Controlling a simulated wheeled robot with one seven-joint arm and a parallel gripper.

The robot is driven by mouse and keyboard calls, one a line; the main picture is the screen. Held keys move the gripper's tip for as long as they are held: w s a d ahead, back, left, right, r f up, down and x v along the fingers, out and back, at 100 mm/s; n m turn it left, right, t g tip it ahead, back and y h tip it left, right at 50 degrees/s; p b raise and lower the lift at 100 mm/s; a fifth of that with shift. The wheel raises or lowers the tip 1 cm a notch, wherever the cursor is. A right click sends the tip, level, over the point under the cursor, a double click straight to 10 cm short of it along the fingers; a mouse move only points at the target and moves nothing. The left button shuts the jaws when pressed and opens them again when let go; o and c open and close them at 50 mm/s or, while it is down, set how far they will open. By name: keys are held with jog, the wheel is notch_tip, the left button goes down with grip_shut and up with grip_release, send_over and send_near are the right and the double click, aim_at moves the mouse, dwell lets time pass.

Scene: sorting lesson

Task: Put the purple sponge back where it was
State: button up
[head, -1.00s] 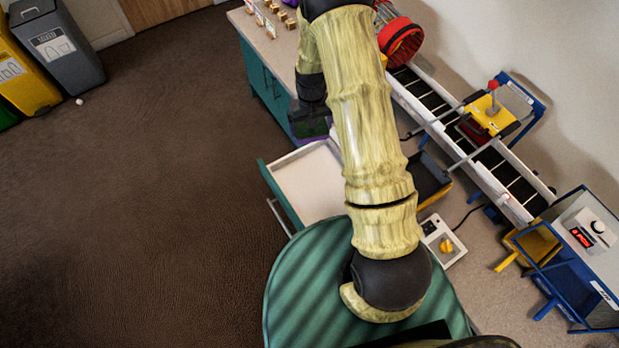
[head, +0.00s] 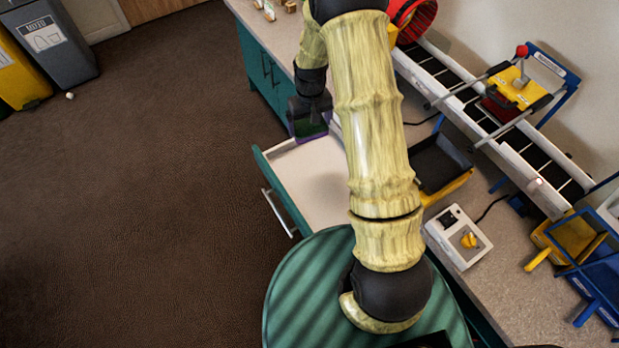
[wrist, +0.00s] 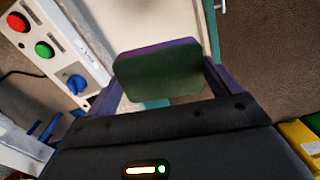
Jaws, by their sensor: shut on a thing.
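The purple sponge (wrist: 158,72) shows in the wrist view with a dark green face toward the camera and a purple edge on top. My gripper (wrist: 162,84) is shut on it, one purple finger on each side. In the head view my gripper (head: 308,122) hangs down near the far end of an open drawer (head: 312,185). The drawer has a pale, empty-looking inside and a teal front. My arm hides part of its right side.
A dark bin with a yellow edge (head: 440,165) stands on the counter right of my arm. A white control box with a yellow knob (head: 458,238) and a conveyor (head: 500,125) lie further right. Open brown floor (head: 150,220) is at the left.

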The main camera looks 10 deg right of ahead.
notch_tip(320, 180, down, 12)
jog(key=n+b, duration=0.1)
jog(key=b, duration=1.4)
jog(key=shift+w+d+f+n, duration=0.25)
jog(key=shift+w+n, duration=0.15)
jog(key=shift+w, duration=0.05)
jog(key=shift+r, duration=0.1)
jog(key=shift+f+b, duration=0.65)
jog(key=shift+f, duration=2.5)
jog(key=shift+f, duration=0.1)
jog(key=shift+f+b, duration=0.3)
jog(key=shift+f, duration=1.45)
jog(key=shift+f, duration=0.15)
jog(key=o, duration=0.7)
